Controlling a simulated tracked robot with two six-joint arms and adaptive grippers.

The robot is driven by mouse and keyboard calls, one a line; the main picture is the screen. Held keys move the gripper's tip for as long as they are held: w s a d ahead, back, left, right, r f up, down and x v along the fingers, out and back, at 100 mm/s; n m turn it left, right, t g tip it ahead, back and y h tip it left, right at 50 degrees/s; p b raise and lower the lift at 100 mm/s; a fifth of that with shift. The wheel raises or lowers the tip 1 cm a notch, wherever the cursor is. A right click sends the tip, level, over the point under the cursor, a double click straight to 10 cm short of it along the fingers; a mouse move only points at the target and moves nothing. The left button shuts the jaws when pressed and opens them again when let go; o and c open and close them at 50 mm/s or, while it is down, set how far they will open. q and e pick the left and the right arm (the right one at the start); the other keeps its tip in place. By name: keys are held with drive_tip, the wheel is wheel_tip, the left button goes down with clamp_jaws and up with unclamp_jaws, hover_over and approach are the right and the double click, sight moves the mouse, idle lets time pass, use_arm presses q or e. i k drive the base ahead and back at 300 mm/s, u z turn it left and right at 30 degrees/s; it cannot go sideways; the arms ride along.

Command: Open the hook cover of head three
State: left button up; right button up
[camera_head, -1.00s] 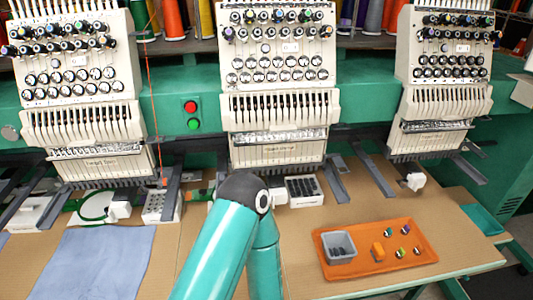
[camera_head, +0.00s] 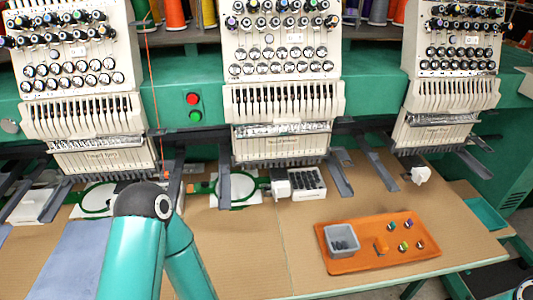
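Three cream embroidery heads stand along the green machine: a left head (camera_head: 75,85), a middle head (camera_head: 283,80) and a right head (camera_head: 445,75). No numbers on them are readable, so I cannot tell which is head three. Below the middle head are a white block (camera_head: 281,188) and a white box with dark inserts (camera_head: 307,183). A small white block (camera_head: 420,175) sits below the right head. I cannot tell which part is a hook cover or whether one is open. My teal arm's elbow stands at lower left. Neither gripper is in view.
An orange tray (camera_head: 345,266) with a grey bin (camera_head: 341,241) and small coloured parts lies on the brown table (camera_head: 250,260). Green hoops (camera_head: 232,188) lie under the heads. A blue cloth (camera_head: 75,262) is at left. Red and green buttons (camera_head: 193,107) are between heads.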

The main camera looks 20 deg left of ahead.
sight(280, 189)
drive_tip(key=z, duration=0.1)
drive_tip(key=k, duration=1.3)
drive_tip(key=u, duration=0.4)
drive_tip(key=i, duration=1)
